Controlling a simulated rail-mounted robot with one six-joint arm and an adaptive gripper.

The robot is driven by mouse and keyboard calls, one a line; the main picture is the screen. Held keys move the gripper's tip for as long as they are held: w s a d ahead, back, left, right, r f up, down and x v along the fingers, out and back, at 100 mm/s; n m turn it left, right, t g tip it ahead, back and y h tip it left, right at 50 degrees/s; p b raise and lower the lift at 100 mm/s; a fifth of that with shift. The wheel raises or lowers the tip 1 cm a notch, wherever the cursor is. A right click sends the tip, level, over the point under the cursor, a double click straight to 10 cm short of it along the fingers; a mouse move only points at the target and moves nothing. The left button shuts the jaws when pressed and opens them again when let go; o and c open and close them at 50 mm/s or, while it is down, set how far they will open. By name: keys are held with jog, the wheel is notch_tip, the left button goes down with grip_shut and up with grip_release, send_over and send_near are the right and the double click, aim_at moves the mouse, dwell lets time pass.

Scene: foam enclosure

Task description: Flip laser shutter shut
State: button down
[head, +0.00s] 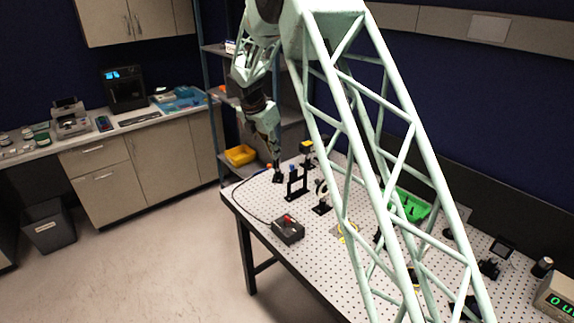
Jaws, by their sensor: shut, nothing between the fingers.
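My gripper (276,158) hangs at the end of my arm over the far left corner of the perforated optical table (262,213). It is shut, with nothing seen in it. A small dark mount (278,177) stands just below it; I cannot tell whether they touch. Next to it on the right is a black upright frame mount (297,184) with a blue part on top. The laser shutter is too small to pick out for certain among these mounts. A black box (288,232) with a red part on top sits nearer the front edge, with a cable running from it.
A round-holed mount (321,196) and a yellow-topped post (306,147) stand close by. A green bin (411,205) and a display box (555,294) are farther right. My arm's lattice hides the table's middle. A shelf with a yellow bin (240,155) stands behind.

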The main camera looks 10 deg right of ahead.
jog(key=shift+f, duration=0.1)
jog(key=p, duration=0.2)
send_over(293, 172)
jog(key=s+a, duration=0.2)
jog(key=a, duration=0.1)
notch_tip(293, 172, down, 9)
dwell(0.4)
dwell(0.3)
